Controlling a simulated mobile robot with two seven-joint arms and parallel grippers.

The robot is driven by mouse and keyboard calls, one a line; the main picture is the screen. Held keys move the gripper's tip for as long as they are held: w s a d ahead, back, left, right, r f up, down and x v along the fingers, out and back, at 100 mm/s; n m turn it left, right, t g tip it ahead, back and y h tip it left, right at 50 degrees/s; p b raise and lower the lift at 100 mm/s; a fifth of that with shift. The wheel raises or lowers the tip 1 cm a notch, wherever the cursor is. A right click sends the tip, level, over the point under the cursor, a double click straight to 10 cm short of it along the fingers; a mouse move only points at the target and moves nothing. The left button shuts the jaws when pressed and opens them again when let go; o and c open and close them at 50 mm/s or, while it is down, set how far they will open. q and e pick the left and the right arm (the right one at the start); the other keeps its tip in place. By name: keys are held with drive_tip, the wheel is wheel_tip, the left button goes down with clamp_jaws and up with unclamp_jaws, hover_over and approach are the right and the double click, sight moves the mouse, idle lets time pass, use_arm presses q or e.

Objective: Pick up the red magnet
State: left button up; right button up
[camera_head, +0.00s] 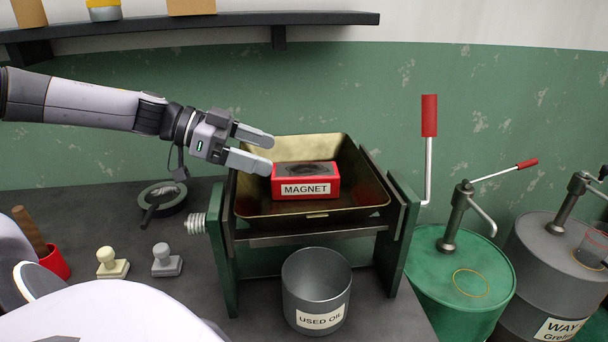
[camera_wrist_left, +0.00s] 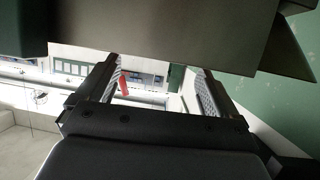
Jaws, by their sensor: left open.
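The red magnet (camera_head: 306,188), a block with a white MAGNET label and a dark top, lies in the brass-coloured tray (camera_head: 262,208) of the green stand. My left gripper (camera_head: 262,150) is open, with its two fingers pointing right, at the tray's left part and close to the magnet's upper left. Nothing shows between its fingers. In the left wrist view the gripper's fingers (camera_wrist_left: 158,92) are spread apart, and the magnet is not recognisable there. My right gripper is not in view.
A grey USED OIL can (camera_head: 316,285) stands below the tray. A red-handled lever (camera_head: 429,130) rises right of the stand. Green (camera_head: 460,285) and grey (camera_head: 545,255) drums with pumps stand at the right. Two stamps (camera_head: 112,264) (camera_head: 166,262) sit on the table. A dark shelf (camera_head: 200,22) hangs above.

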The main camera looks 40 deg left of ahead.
sight(305, 170)
use_arm(q)
drive_tip(key=x, duration=0.5)
drive_tip(key=shift+s+d+f, duration=0.2)
drive_tip(key=shift+s+d, duration=0.1)
drive_tip(key=shift+x, duration=0.8)
drive_tip(key=shift+w, duration=0.1)
drive_tip(key=shift+r, duration=0.1)
drive_tip(key=c, duration=1.2)
